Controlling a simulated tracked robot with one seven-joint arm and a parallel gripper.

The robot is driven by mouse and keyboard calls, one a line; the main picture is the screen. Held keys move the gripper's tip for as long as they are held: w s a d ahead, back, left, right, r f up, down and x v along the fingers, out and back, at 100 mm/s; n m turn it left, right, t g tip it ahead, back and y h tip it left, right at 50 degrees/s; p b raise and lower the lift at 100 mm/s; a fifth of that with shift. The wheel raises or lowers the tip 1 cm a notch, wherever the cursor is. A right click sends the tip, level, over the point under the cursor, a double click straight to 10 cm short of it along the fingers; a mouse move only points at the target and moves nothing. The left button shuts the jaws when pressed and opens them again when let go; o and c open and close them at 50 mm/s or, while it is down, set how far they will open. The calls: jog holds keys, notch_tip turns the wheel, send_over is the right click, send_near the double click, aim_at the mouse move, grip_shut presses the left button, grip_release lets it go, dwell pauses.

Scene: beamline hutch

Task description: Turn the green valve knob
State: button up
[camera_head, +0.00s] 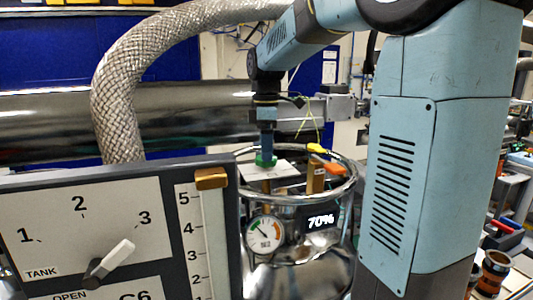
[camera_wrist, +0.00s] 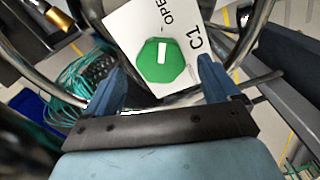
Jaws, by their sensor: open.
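The green valve knob (camera_wrist: 161,66) is a faceted green cap with a white bar on top, on a white plate (camera_wrist: 135,24) marked "OPEN" and "C1". In the head view the knob (camera_head: 266,160) sits on top of the shiny metal vessel, partly covered by my gripper (camera_head: 266,148). My gripper points down over it. In the wrist view my gripper (camera_wrist: 166,88) has its two blue fingers spread wide, with the knob between and a little beyond them.
A ring rail (camera_head: 335,196) surrounds the vessel top. A panel (camera_head: 110,225) with a white-handled selector stands front left. A braided hose (camera_head: 118,90) arches behind.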

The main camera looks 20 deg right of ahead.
notch_tip(320, 180, up, 12)
jog(key=shift+f, duration=0.25)
dwell(0.5)
jog(key=s+f+m+t, duration=0.2)
jog(key=s+f+m, duration=0.5)
jog(key=s, duration=0.4)
jog(key=s+f+m+t, duration=0.3)
jog(key=s+f+m, duration=0.4)
jog(key=s, duration=0.5)
jog(key=shift+d+f+m+t, duration=0.15)
jog(key=shift+f+m+t, duration=0.15)
jog(key=shift+f, duration=0.55)
